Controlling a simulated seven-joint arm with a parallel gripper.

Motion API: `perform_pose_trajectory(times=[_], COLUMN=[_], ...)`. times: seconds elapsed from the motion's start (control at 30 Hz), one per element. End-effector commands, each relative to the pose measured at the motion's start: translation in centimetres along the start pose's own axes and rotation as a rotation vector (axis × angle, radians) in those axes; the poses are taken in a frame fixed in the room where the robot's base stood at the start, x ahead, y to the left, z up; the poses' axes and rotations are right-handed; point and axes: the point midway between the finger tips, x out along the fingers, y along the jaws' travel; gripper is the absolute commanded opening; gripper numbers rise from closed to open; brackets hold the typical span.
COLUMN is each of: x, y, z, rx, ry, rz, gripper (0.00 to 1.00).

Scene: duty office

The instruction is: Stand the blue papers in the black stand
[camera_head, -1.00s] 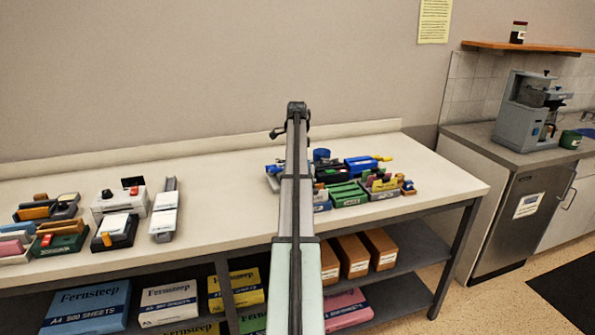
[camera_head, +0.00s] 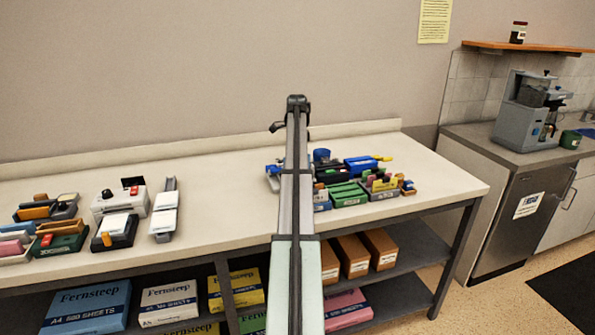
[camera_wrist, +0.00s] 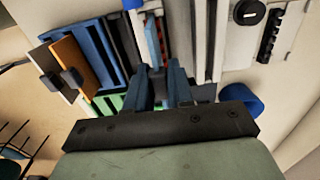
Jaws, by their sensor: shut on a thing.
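In the head view my arm hides the gripper. A narrow slot with a red strip shows just beyond the fingertips. I cannot make out for certain which dark piece is the black stand.
A blue cup (camera_head: 321,156) stands among the desk items; it is close right of the fingers in the wrist view (camera_wrist: 240,96). Green trays (camera_head: 346,195) and a blue box with yellow (camera_head: 362,166) crowd nearby. The bench's middle (camera_head: 220,185) is clear.

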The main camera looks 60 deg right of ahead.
Motion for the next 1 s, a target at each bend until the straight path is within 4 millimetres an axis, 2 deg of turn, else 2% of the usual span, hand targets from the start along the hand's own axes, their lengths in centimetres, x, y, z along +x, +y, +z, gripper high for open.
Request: perform_pose_trajectory(times=[1.0], x=[-4.1], y=[0.0], z=[0.0], rx=[0.0], ry=[0.0], rz=[0.0], gripper=[0.0])
